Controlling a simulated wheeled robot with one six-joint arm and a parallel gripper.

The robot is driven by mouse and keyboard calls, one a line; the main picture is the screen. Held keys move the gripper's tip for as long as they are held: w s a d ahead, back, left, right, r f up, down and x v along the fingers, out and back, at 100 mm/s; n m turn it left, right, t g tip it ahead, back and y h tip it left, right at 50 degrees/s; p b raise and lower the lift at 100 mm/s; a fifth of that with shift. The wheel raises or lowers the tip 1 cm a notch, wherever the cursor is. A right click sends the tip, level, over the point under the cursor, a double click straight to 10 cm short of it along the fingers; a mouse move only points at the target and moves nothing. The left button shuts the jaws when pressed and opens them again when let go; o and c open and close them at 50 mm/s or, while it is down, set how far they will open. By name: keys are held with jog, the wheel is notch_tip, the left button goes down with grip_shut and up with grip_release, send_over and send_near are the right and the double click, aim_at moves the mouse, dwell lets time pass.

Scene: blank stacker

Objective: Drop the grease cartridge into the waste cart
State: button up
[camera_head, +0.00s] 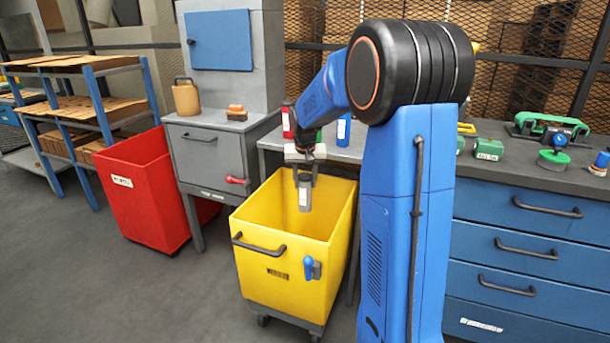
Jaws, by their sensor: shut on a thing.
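My gripper (305,176) points down above the open top of the yellow cart (283,283). It is shut on a small grey cylinder with a pale label, which looks like the grease cartridge (304,197). The cartridge hangs about upright, and in the picture it lies in front of the cart's inner back wall. How far it is above or below the rim is hard to tell. The part of the cart's floor that I can see looks empty. The red cart (148,195) stands to the left, and its small label is too blurred to read.
A grey cabinet (213,160) with a tan jug (186,97) stands behind, between the two carts. A bench with blue drawers (520,245) and green tools stands at the right. Red and blue bottles (343,128) stand behind the yellow cart. Floor at the front left is clear.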

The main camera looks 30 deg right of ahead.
jog(key=shift+f, duration=0.4)
jog(key=o, duration=1.4)
jog(key=shift+r, duration=0.15)
jog(key=v, duration=1.7)
jog(key=shift+r, duration=0.1)
